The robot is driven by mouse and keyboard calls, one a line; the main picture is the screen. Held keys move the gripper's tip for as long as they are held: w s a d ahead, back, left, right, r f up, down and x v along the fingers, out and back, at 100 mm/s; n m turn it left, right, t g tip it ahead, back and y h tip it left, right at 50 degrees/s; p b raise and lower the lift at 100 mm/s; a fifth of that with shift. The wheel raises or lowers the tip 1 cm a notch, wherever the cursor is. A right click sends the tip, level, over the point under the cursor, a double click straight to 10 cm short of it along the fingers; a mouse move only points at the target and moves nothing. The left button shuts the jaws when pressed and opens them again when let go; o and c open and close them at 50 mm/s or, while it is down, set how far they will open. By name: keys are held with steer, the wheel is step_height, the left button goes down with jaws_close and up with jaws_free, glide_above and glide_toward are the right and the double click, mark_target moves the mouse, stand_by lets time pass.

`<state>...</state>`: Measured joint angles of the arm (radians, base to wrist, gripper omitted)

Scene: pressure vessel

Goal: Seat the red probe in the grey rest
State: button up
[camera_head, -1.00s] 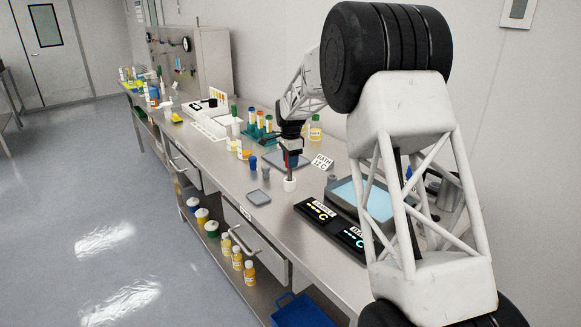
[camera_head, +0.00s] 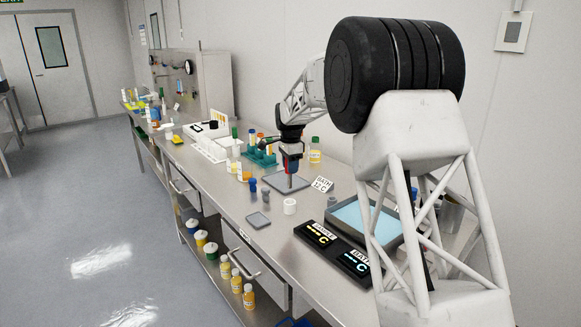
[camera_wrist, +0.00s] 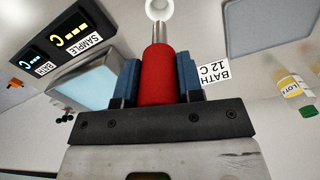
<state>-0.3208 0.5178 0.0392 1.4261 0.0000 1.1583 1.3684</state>
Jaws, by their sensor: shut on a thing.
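My gripper (camera_head: 291,163) is shut on the red probe, between two blue finger pads. In the wrist view the probe's red body (camera_wrist: 158,78) and bare metal tip show, the tip pointing away from the gripper. In the head view the probe hangs upright, its tip low in front of a flat grey plate; contact is unclear. A white hollow cylinder (camera_head: 289,206) stands on the bench just in front of the tip; its open ring (camera_wrist: 160,8) shows beyond the tip. A small grey piece (camera_head: 266,196) stands to the left. I cannot tell which grey piece is the rest.
The grey plate (camera_head: 300,181) lies behind, beside the bath sign (camera_head: 323,184). A small dark tray (camera_head: 258,220) lies left of the cylinder. The blue bath (camera_head: 352,214) and black displays (camera_head: 330,246) are right. Bottles and racks crowd the back; the front bench strip is clear.

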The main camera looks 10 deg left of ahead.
steer(key=shift+d, duration=0.15)
steer(key=w+d+r, duration=0.2)
steer(key=d, duration=1.3)
steer(key=shift+w+d, duration=0.25)
steer(key=shift+d, duration=0.1)
steer(key=shift+f, duration=2.9)
steer(key=shift+f, duration=2.75)
stand_by(0.3)
